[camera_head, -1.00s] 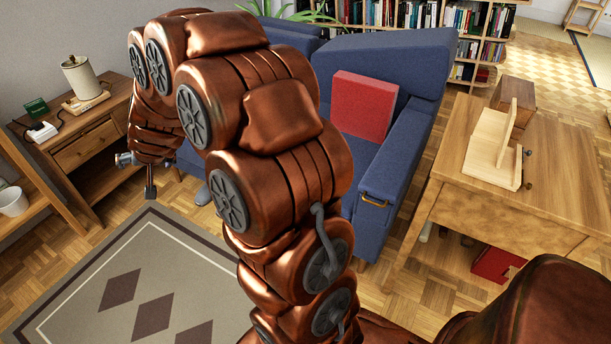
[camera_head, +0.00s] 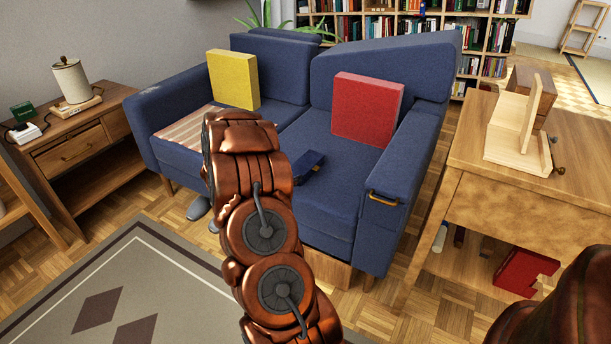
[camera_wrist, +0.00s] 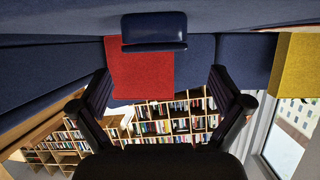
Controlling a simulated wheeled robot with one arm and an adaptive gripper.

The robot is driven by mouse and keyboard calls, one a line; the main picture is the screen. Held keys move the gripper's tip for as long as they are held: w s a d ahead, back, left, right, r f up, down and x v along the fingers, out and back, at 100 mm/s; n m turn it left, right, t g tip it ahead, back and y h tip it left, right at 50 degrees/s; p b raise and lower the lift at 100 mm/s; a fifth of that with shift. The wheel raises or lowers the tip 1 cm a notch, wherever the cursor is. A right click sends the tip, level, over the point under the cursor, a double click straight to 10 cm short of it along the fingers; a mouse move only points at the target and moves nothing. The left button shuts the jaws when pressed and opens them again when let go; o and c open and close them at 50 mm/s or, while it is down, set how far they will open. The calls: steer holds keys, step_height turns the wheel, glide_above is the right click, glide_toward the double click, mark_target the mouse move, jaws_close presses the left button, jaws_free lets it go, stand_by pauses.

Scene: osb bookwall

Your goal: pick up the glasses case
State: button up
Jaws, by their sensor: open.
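The glasses case (camera_wrist: 153,28) is a dark blue, rounded, glossy box. In the wrist view it lies near the top middle on the blue sofa seat, in front of the red cushion (camera_wrist: 140,70). In the head view a dark blue shape that looks like the case (camera_head: 308,166) lies on the seat, partly hidden by my arm. My gripper (camera_wrist: 161,76) is open and empty in the wrist view, its two fingers wide apart. The case appears above the gap between them, apart from both.
The blue sofa (camera_head: 385,215) has a raised right armrest, a yellow cushion (camera_head: 233,80) and a striped cloth (camera_head: 188,130). A wooden table (camera_head: 575,150) with a wooden stand (camera_head: 515,130) is at the right. A side table (camera_head: 80,150) with a lamp is at the left.

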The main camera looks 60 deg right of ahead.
mark_target(296, 172)
steer(key=shift+s+f+b+x, duration=0.15)
steer(key=shift+b+x, duration=0.55)
steer(key=shift+x, duration=1.25)
steer(key=shift+s+f+b+x, duration=0.15)
steer(key=shift+b+x, duration=0.5)
steer(key=shift+x, duration=1.25)
steer(key=shift+a, duration=0.1)
steer(key=shift+r, duration=0.1)
steer(key=c, duration=1.5)
